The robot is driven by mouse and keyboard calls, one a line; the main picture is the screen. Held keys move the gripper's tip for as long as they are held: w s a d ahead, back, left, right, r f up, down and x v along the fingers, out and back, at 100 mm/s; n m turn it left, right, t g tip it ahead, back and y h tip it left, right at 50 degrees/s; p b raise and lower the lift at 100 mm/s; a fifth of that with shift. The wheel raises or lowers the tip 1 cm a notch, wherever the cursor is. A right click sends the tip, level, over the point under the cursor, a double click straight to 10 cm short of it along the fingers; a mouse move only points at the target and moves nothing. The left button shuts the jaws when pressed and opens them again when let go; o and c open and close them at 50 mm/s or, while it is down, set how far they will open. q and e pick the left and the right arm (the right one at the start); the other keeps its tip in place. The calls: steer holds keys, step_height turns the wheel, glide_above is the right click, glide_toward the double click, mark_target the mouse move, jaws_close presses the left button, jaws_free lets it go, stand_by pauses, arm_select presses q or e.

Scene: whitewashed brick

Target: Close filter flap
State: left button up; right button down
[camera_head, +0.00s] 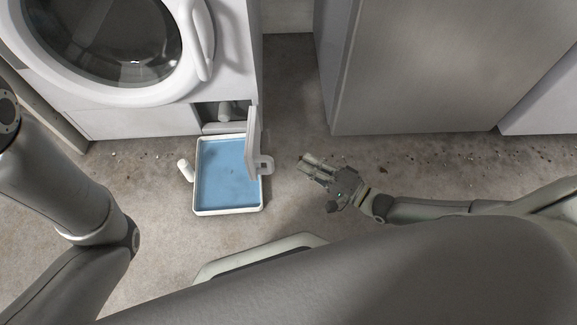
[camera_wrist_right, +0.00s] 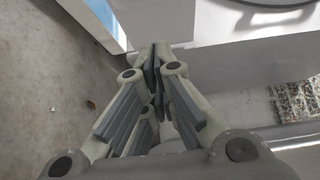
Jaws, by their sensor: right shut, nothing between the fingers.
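The filter flap (camera_head: 253,143) stands open at the lower right corner of the white washing machine (camera_head: 230,50), swung out toward me, with a loop handle (camera_head: 266,164) on its right side. The filter opening (camera_head: 224,113) is exposed, with a light part inside. My right gripper (camera_head: 304,161) is to the right of the flap, apart from its handle. Its fingers are shut and empty; they also show in the right wrist view (camera_wrist_right: 157,56). My left arm comes in at the left, but its gripper is not visible.
A white-rimmed tray (camera_head: 230,212) with a blue inside lies on the floor under the flap. A small white cylindrical piece (camera_head: 185,169) is at its left edge. A grey cabinet (camera_head: 430,60) stands at the right. Floor between flap and gripper is clear.

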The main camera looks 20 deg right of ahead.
steer(key=a, duration=0.1)
steer(key=w+a+b, duration=0.1)
steer(key=a, duration=0.1)
steer(key=w+a+b, duration=0.1)
steer(key=a, duration=0.1)
steer(key=shift+f, duration=0.1)
steer(key=shift+a, duration=0.1)
